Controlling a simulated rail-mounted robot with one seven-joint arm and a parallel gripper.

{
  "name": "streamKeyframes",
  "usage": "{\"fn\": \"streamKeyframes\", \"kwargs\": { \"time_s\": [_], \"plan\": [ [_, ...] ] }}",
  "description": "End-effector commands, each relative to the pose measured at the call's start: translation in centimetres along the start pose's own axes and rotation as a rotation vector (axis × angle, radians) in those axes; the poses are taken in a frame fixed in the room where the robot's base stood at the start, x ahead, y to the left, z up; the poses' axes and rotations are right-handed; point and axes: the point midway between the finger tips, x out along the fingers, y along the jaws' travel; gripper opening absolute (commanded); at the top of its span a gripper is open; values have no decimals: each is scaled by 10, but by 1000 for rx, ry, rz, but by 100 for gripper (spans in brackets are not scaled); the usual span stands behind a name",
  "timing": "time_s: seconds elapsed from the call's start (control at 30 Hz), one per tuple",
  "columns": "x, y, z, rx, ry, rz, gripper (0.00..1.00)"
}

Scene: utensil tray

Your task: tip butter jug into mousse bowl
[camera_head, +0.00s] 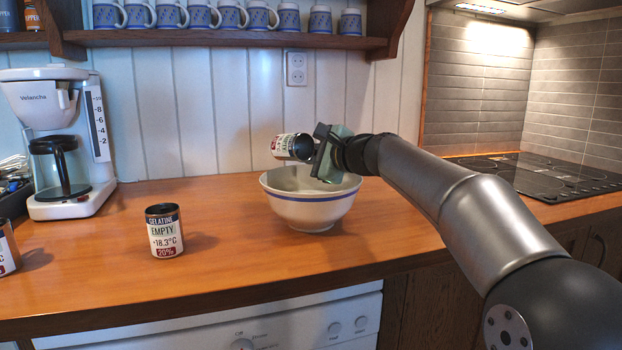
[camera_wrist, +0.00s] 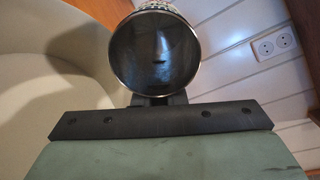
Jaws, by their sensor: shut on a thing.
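A small labelled can, seemingly the butter jug (camera_head: 285,147), is held in my gripper (camera_head: 314,152) above the mousse bowl (camera_head: 310,210). The can lies tipped on its side, its open dark mouth turned right, toward my gripper. Its label is too small to read surely. In the wrist view the can's mouth (camera_wrist: 155,52) faces the camera, and its inside looks dark, with no clear contents. The bowl is white with a blue band and stands upright on the counter; it also shows in the wrist view (camera_wrist: 60,110). I cannot see the bowl's contents.
A can labelled gelatine, empty (camera_head: 165,232) stands left of the bowl on the wooden counter (camera_head: 235,260). Another can (camera_head: 6,248) is cut off at the left edge. A coffee maker (camera_head: 60,140) stands at the back left. A hob (camera_head: 545,175) lies at the right.

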Motion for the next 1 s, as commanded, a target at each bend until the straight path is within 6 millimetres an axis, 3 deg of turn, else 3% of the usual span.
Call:
{"fn": "streamKeyframes", "kwargs": {
  "time_s": [0.37, 0.47, 0.9, 1.0],
  "plan": [
    [0, -3, 1, 0, 1, 1, 0],
    [3, -19, 12, 1, 24, 47, 0],
    [10, -33, 20, 1, 155, 271, 0],
    [11, -23, 13, 0, 173, 302, 0]
  ]
}}
